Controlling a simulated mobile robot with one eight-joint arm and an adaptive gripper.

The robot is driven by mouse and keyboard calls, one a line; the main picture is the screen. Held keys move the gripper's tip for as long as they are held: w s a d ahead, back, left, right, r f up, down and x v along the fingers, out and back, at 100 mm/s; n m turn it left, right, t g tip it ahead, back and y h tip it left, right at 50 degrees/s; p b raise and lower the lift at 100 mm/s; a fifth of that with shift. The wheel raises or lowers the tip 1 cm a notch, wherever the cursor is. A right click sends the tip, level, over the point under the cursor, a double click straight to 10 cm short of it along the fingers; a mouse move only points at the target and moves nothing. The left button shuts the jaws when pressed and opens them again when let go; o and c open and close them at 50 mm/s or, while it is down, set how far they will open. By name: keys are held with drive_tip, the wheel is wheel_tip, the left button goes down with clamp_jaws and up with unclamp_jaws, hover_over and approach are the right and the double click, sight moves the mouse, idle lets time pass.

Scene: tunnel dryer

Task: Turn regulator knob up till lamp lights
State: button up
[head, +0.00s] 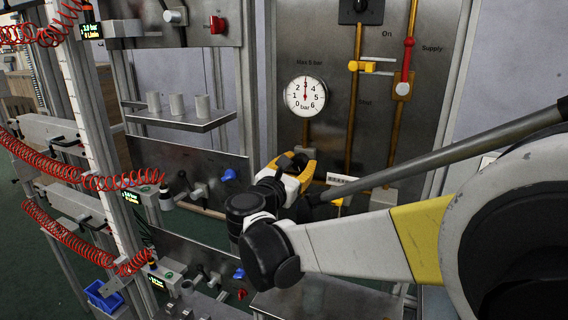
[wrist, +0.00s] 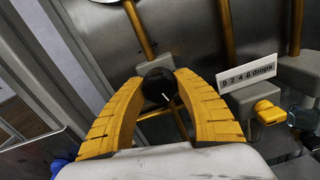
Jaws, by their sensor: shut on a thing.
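The black regulator knob (wrist: 158,86) shows between the yellow fingers of my gripper (wrist: 159,82) in the wrist view. Both fingertips close on its sides, and a short white mark on it points down and to the right. In the head view my gripper (head: 296,165) is at the panel below the gauge, and the knob is mostly hidden by the fingers. The round white pressure gauge (head: 305,96) is marked in bar, and its red needle points about straight up, near 3. I cannot make out a lit lamp in either view.
A red-handled supply valve (head: 407,60) and a yellow-handled valve (head: 361,66) sit on brass pipes at the upper right. A drops counter (wrist: 247,76) and yellow knob (wrist: 268,112) are right of my gripper. A shelf with cups (head: 185,121) stands left.

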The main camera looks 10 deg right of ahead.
drive_tip(key=shift+m, duration=1.4)
drive_tip(key=o, duration=1.2)
drive_tip(key=v, duration=1.2)
